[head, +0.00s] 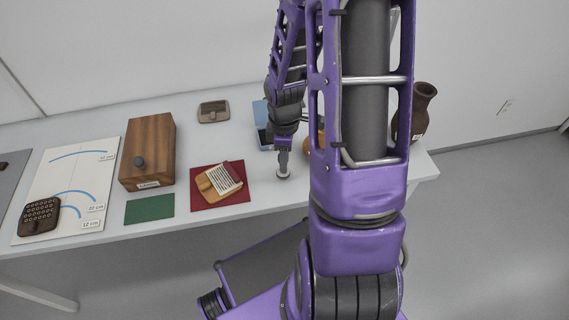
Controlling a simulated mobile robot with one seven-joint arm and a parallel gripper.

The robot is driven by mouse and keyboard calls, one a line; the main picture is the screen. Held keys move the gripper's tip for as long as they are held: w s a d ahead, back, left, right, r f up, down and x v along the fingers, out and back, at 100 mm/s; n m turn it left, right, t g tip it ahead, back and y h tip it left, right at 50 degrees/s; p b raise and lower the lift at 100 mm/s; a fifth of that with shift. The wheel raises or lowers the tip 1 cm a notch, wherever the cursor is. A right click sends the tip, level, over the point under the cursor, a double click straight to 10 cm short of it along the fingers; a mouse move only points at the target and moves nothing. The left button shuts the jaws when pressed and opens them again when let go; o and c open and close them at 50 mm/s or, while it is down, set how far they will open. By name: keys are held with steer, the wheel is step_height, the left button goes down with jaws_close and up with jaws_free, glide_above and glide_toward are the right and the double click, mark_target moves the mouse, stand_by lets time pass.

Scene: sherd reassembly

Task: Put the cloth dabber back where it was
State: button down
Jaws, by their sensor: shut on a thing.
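My gripper (283,146) points down over the front part of the white table, right of the red mat. It is shut on a small pale piece with a grey stem and a round whitish end (283,174), which looks like the cloth dabber. The round end is at or just above the tabletop; I cannot tell whether it touches. The fingers are small and partly hidden by the wrist.
A red mat (242,196) bears a wooden piece with a striped top. A green mat (150,208), wooden box (157,134), arc-marked board (98,170), dark holed block (39,216) and small tray (213,111) lie left. A brown vase (421,108) stands right, partly behind my arm.

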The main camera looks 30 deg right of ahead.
steer(key=shift+f, duration=0.7)
steer(key=shift+f, duration=0.15)
steer(key=c, duration=0.6)
jaws_free()
step_height(320, 180, up, 12)
steer(key=p, duration=0.2)
steer(key=shift+r+p, duration=0.2)
steer(key=shift+p, duration=0.1)
